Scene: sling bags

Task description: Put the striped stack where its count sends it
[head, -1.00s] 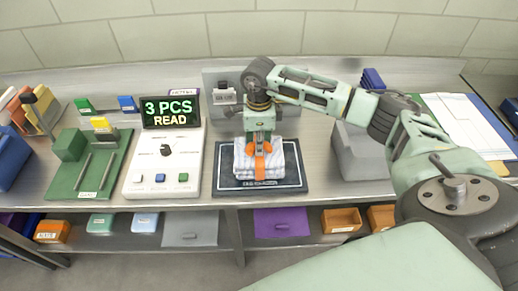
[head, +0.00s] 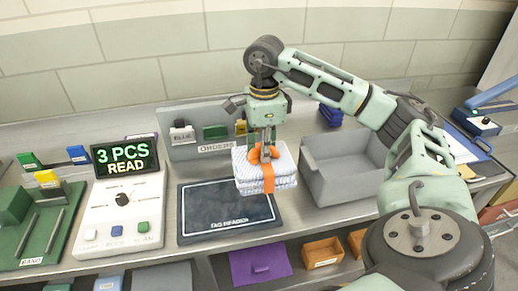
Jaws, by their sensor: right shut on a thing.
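The striped stack (head: 248,168) is a folded white cloth pile with fine stripes and an orange strap (head: 269,180) around it. My right gripper (head: 263,155) is shut on the strap at the top of the stack. The stack is over the right back edge of the dark tag reader pad (head: 225,222) and appears raised off it. My left gripper is not in view.
An open grey bin (head: 345,180) stands just right of the stack. Behind is a grey board marked "ORDERS" (head: 216,148) with coloured tabs. The white control box (head: 118,215) and green band stand (head: 35,232) are at left. Below the bench are a purple cloth (head: 260,265) and small orange bins (head: 323,252).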

